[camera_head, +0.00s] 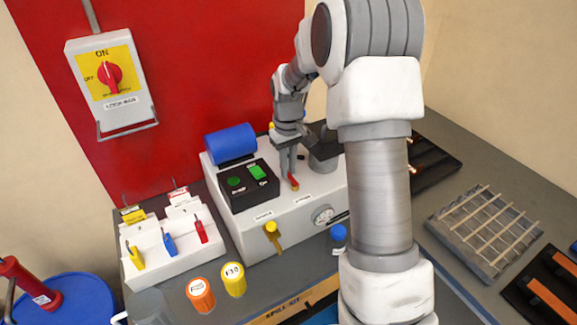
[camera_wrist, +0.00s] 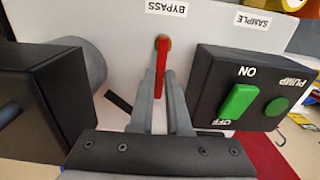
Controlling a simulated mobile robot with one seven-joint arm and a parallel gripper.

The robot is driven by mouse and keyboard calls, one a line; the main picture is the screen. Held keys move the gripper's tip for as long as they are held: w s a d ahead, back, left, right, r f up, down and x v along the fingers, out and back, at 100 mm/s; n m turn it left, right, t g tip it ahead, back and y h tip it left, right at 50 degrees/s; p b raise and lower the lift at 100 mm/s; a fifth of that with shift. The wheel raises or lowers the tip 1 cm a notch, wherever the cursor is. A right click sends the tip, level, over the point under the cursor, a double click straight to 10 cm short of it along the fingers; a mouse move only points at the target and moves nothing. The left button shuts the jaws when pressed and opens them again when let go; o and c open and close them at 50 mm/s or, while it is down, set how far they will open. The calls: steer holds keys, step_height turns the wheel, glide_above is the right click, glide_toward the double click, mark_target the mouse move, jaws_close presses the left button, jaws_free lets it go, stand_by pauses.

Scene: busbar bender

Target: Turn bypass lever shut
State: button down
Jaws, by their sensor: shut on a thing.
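The bypass lever (camera_wrist: 161,62) is a slim red handle on a brass pivot, beside the BYPASS label (camera_wrist: 166,9), which reads upside down in the wrist view. The lever runs straight from its pivot back between my fingers. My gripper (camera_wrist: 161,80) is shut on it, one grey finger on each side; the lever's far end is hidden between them. In the head view my gripper (camera_head: 289,168) reaches down over the white machine (camera_head: 262,225), and the red lever (camera_head: 293,182) shows at the fingertips.
A black pump switch box (camera_wrist: 235,88) with green ON/OFF rocker and green light stands close beside my fingers. A dark block (camera_wrist: 40,105) stands on the other side. A yellow sample valve (camera_head: 271,230) and a gauge (camera_head: 322,214) are on the machine's front. A blue cylinder (camera_head: 230,143) lies behind.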

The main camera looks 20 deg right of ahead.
steer(key=c, duration=0.9)
jaws_free()
step_height(320, 180, up, 18)
steer(key=shift+f+p, duration=0.25)
steer(key=shift+p, duration=0.2)
